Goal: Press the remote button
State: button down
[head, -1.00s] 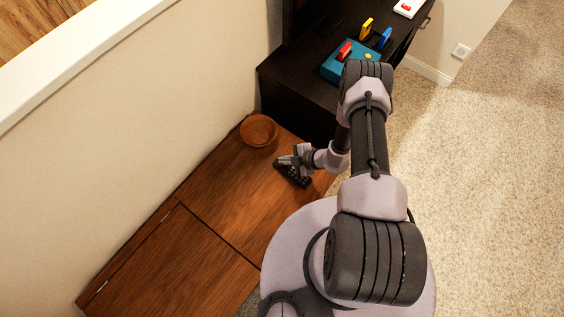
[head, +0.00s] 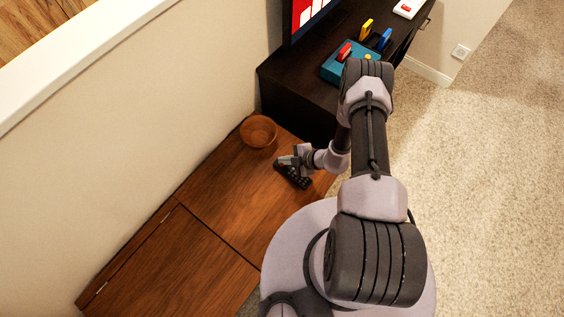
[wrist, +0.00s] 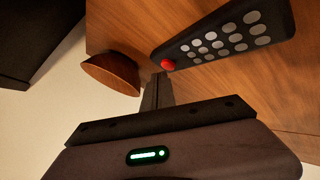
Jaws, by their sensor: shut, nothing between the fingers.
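The black remote (head: 298,181) lies on the brown wooden top, beneath my gripper (head: 282,162) in the head view. In the wrist view the remote (wrist: 228,36) shows several grey buttons and one red button (wrist: 168,65) at its near end. My gripper (wrist: 160,77) is shut with nothing in it, its fingertips right at the red button. I cannot tell whether they touch it. A screen (head: 308,14) at the top of the head view is lit, showing red and white.
A wooden bowl (head: 258,131) stands on the wooden top (head: 200,190) near the wall. A dark cabinet (head: 290,90) behind carries a teal box (head: 335,68) with coloured pegs. The wooden top left of the remote is clear.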

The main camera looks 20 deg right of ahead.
jog(key=shift+r, duration=0.3)
notch_tip(320, 180, up, 5)
jog(key=p, duration=0.4)
jog(key=shift+r, duration=0.1)
dwell(0.6)
